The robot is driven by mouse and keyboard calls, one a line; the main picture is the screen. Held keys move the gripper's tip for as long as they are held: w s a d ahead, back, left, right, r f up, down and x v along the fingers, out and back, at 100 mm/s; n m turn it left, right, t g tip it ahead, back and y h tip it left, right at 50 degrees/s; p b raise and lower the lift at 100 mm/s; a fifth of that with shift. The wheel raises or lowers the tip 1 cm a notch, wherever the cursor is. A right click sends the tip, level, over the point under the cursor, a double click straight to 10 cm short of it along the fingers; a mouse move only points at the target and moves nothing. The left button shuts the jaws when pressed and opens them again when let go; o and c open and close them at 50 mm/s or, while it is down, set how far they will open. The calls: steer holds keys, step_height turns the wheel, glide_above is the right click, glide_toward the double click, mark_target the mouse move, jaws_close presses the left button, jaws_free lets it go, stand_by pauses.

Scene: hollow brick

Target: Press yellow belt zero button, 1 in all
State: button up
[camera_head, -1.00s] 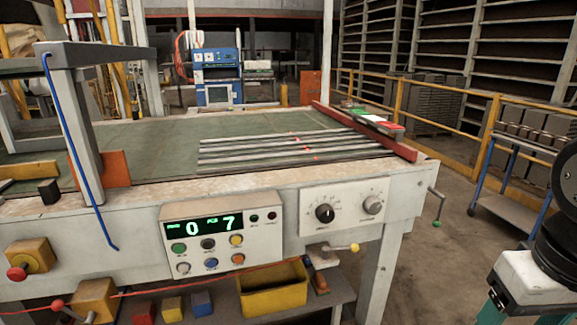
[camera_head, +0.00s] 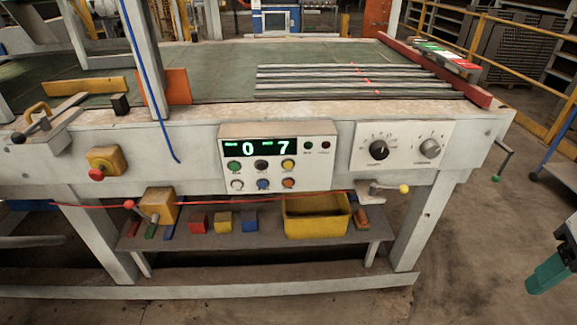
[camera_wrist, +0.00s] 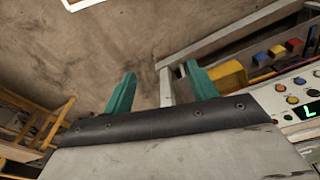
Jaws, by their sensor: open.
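The control panel (camera_head: 235,150) is on the front of the belt table, with a green display showing 0 and 7. Its yellow button (camera_head: 288,164) is at the right of the upper button row, above an orange one. The panel also shows at the right edge of the wrist view (camera_wrist: 299,100), tilted and partly cut off. My gripper (camera_wrist: 163,84) has two teal fingers, apart with nothing between them. In the head view only a part of my gripper (camera_head: 548,274) shows at the right edge, well to the right of the panel and apart from it.
A dial plate (camera_head: 404,147) sits right of the panel, with a yellow-knobbed lever (camera_head: 404,189) below. A yellow bin (camera_head: 318,222) and coloured blocks stand on the lower shelf. A red-knobbed box (camera_head: 104,161) is at the left.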

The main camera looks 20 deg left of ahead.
jaws_close()
stand_by(1.5)
